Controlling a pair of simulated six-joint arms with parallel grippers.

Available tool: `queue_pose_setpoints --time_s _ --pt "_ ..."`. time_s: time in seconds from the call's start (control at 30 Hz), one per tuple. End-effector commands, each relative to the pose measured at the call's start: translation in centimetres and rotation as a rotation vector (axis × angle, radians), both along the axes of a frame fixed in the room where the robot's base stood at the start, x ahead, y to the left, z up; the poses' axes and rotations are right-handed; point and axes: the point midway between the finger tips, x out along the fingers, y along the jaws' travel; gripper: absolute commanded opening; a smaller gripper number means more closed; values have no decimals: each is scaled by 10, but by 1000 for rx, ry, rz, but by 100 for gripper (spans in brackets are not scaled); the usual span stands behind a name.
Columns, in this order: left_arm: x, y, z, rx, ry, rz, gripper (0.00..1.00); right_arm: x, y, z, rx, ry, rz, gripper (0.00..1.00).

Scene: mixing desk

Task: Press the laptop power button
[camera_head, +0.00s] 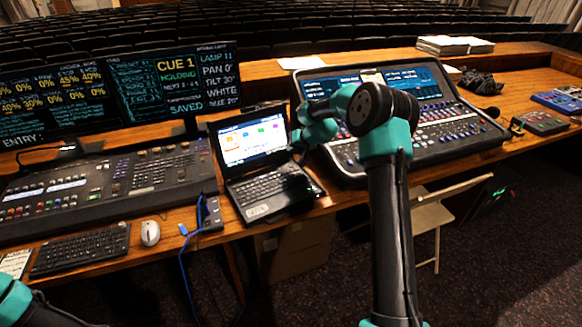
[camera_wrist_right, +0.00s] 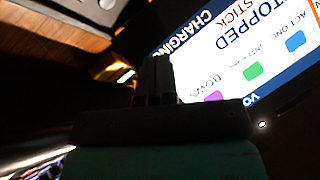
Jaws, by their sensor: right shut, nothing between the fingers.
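The open laptop (camera_head: 268,187) stands on the wooden desk, its lit screen (camera_head: 253,141) facing me. My right gripper (camera_head: 297,140) is at the right edge of the screen, near the hinge end of the keyboard. Its fingers are shut and empty. In the right wrist view the shut fingers (camera_wrist_right: 155,75) point toward the dark area beside the bright laptop screen (camera_wrist_right: 245,45). A small white light (camera_wrist_right: 262,124) shows on the dark surface below the screen. I cannot tell which part is the power button, or whether the fingers touch the laptop. The left gripper is out of view.
A lighting console (camera_head: 120,185) stands left of the laptop, and a large mixing console (camera_head: 430,125) stands close on its right. A keyboard (camera_head: 82,250), a white mouse (camera_head: 150,233) and a small black box with a blue cable (camera_head: 210,214) lie in front and to the left.

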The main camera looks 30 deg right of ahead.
Motion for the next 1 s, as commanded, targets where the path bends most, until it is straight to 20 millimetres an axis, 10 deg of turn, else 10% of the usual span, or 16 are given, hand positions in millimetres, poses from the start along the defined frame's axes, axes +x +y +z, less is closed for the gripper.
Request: queue_pose_setpoints --time_s 0.43,1.0 --pt "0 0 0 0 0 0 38 0 0 -47 0 0 0 0" --pt "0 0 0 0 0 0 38 0 0 -52 0 0 0 0"
